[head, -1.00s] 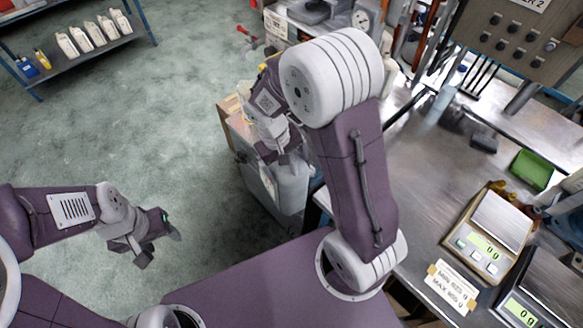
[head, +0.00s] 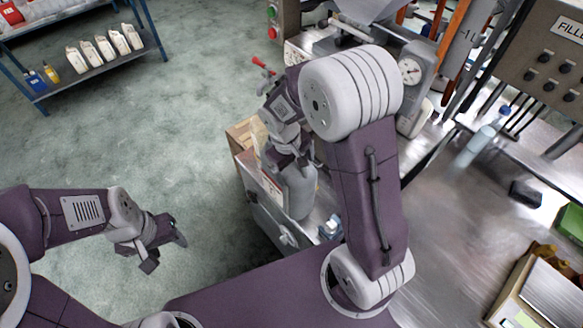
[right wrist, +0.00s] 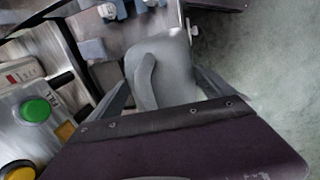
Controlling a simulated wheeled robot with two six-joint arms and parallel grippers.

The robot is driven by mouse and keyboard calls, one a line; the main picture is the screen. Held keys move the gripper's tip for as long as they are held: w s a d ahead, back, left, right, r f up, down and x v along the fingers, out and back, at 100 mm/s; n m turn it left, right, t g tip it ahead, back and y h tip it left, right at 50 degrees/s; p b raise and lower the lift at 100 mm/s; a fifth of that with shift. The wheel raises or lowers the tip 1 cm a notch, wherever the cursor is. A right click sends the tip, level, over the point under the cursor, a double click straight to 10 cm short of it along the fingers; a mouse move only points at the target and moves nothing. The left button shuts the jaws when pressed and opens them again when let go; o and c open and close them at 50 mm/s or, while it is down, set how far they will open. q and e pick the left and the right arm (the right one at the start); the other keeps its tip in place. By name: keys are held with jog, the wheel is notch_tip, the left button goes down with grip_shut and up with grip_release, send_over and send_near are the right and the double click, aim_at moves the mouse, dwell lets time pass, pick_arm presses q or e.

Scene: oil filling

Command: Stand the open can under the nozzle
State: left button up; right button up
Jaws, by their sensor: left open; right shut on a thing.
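A grey can (head: 298,194) with a moulded handle stands out below my right gripper (head: 290,160) in the head view. The right gripper is shut on it, and the fingers hide its top. The can (right wrist: 172,68) and its handle also show between the fingers in the right wrist view. Whether its base touches anything I cannot tell. My left gripper (head: 162,255) is open and empty over the floor at the left. I cannot make out the nozzle for certain; my right arm covers part of the filling bench.
A grey unit with a dial (head: 411,72) stands behind my right arm. A metal bench (head: 450,215) with a scale (head: 555,290) and a green tray (head: 574,226) fills the right. A shelf (head: 90,68) with several white bottles stands back left. Green floor lies open at left.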

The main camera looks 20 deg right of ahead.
jog(key=shift+w+d+f, duration=0.25)
jog(key=shift+d+f, duration=0.2)
jog(key=shift+f, duration=0.2)
jog(key=w+d+f, duration=0.1)
jog(key=w+d, duration=0.1)
jog(key=d, duration=0.6)
jog(key=shift+w+f, duration=0.25)
jog(key=o, duration=1.5)
jog(key=r, duration=0.3)
jog(key=a+r, duration=0.1)
jog(key=r, duration=0.5)
jog(key=shift+s+a+b, duration=0.3)
jog(key=shift+a, duration=0.05)
